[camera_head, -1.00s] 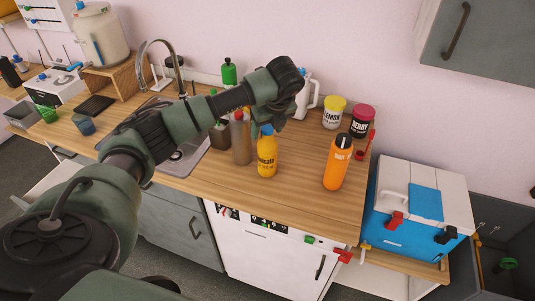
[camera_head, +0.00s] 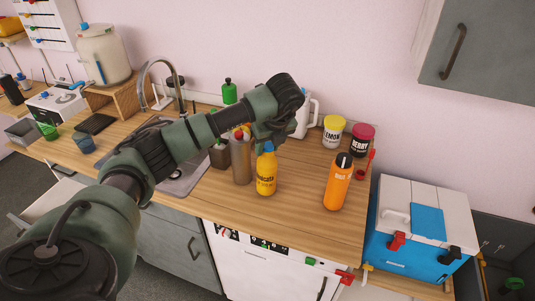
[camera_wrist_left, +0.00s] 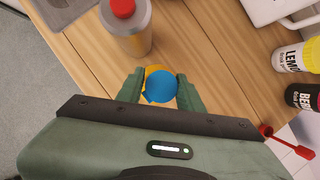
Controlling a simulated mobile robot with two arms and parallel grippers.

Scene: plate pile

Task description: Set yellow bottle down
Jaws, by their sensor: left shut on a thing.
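The yellow bottle (camera_head: 266,177) with a blue cap is upright at the middle of the wooden counter, its base at or very close to the counter top. My left gripper (camera_head: 269,143) reaches down over it from above and behind. In the left wrist view the two fingers of my left gripper (camera_wrist_left: 160,88) close on either side of the blue cap and upper part of the yellow bottle (camera_wrist_left: 158,72). The lower bottle is hidden there. My right gripper is not in view.
A grey bottle with a red cap (camera_head: 241,162) stands close left of the yellow bottle. An orange bottle (camera_head: 338,184) stands to the right, with lemon (camera_head: 333,131) and berry (camera_head: 361,139) jars behind. Bare counter (camera_head: 300,190) lies between the yellow and orange bottles.

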